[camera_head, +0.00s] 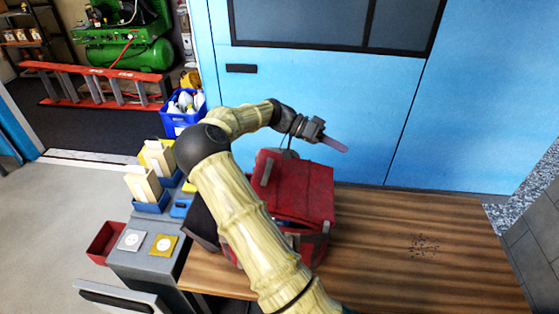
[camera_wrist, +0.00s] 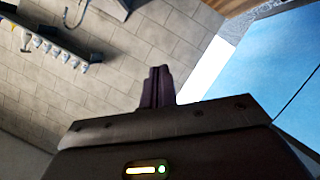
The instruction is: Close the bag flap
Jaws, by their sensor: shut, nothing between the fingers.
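The red bag (camera_head: 297,195) stands on the wooden table. Its red flap lies tilted over the top, and a dark gap shows under its front edge at the lower side. My arm crosses in front of the bag's left part and hides it. My gripper (camera_head: 335,145) is above and behind the bag, pointing right, apart from the flap. In the wrist view the fingers (camera_wrist: 158,85) are together with nothing between them; the bag is not in that view.
The wooden table (camera_head: 430,245) is clear right of the bag, apart from small dark specks. A grey stand (camera_head: 150,262) with trays and boxes is at the left. A blue crate (camera_head: 184,112) of bottles stands behind it. A blue wall (camera_head: 450,130) rises behind the table.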

